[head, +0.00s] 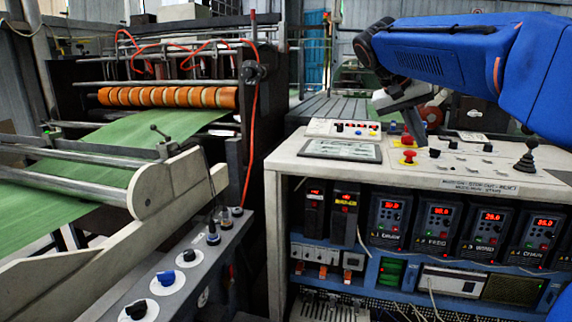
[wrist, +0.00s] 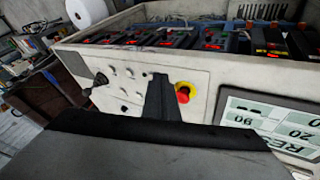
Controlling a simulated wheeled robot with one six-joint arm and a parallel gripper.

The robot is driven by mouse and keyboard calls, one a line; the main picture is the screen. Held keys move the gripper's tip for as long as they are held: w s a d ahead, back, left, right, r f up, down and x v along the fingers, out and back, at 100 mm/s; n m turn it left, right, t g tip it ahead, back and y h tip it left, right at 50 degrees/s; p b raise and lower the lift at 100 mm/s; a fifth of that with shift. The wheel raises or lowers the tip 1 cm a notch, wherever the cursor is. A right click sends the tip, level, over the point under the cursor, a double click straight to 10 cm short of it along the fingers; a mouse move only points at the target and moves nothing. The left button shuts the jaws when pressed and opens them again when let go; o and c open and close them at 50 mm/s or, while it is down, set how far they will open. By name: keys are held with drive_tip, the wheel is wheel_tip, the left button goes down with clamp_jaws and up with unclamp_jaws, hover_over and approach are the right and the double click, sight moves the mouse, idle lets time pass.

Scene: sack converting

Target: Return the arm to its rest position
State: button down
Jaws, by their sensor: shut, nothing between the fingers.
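My blue arm (head: 465,60) reaches in from the upper right of the head view. My gripper (head: 417,138) hangs down over the control console (head: 275,160), close to the red stop buttons. In the wrist view the dark fingers of my gripper (wrist: 160,85) are together, with nothing between them. A red stop button on a yellow base (wrist: 183,92) shows just right of the fingers there. I cannot tell how far the fingertips are above the panel.
The console top carries a black joystick (head: 525,157), small knobs and a framed display panel (head: 341,150). Lit drive units (head: 437,222) fill its front. A machine with orange rollers (head: 167,97) and green sheet (head: 120,150) stands left. A white roll (wrist: 86,12) shows in the wrist view.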

drive_tip(key=s+a+f+n+t+y, duration=0.1)
drive_tip(key=s+a+f+n+y, duration=0.1)
drive_tip(key=s+f, duration=1.3)
drive_tip(key=s+a+f+n+t+y, duration=0.2)
drive_tip(key=s+f+n+y, duration=0.2)
drive_tip(key=s+f, duration=1.1)
drive_tip(key=shift+s+a+y, duration=0.2)
drive_tip(key=shift+y, duration=0.1)
